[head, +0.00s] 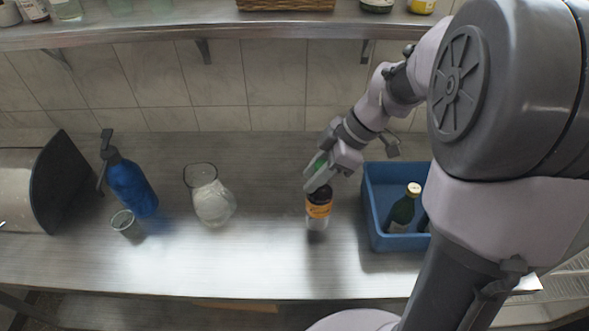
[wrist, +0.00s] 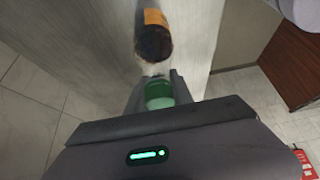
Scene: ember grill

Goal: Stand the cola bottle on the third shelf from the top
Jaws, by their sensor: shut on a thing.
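My gripper (head: 318,180) is shut at the top of a dark bottle with an orange label, which I take to be the cola bottle (head: 318,209). In the wrist view, a green part (wrist: 159,94), apparently its cap end, sits between the fingers (wrist: 158,100). The dark body and orange label of the cola bottle (wrist: 153,38) show beyond it. The bottle looks upright over the steel counter (head: 270,255). I cannot tell whether its base touches the counter. A wall shelf (head: 180,33) runs along the top of the head view.
A blue crate (head: 372,215) with a dark green bottle (head: 402,210) stands right of the cola bottle. To the left are a glass jug (head: 213,203), a blue pump bottle (head: 133,187) and a small cup (head: 125,222). A basket (head: 286,5) sits on the wall shelf. A lower shelf (head: 150,308) shows under the counter.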

